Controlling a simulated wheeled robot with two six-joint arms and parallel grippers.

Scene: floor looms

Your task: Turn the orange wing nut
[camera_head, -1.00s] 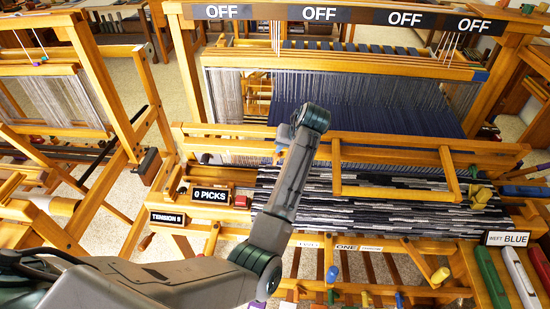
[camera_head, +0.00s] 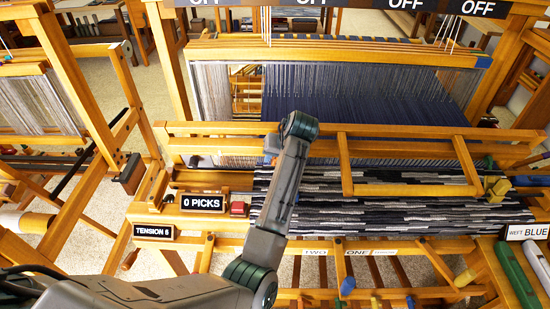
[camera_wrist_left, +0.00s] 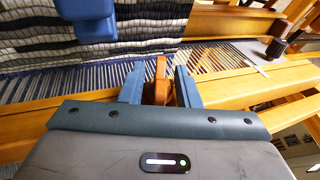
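The orange wing nut (camera_wrist_left: 157,82) shows in the left wrist view as an upright orange-brown piece between the two blue fingers of my left gripper (camera_wrist_left: 160,84). The fingers stand on either side of it, with a narrow gap visible at least on the right. I cannot tell whether the left finger touches it. In the head view my left arm reaches to the loom's front beam, and its wrist hides most of the gripper and the nut. My right gripper is in neither view.
Striped cloth (camera_head: 390,200) lies behind the loom's front beam. Signs reading "0 PICKS" (camera_head: 202,203) and "TENSION" (camera_head: 153,231) stand left of my arm. A blue block (camera_wrist_left: 88,20) shows at the wrist view's upper left. Another loom (camera_head: 75,150) stands at left.

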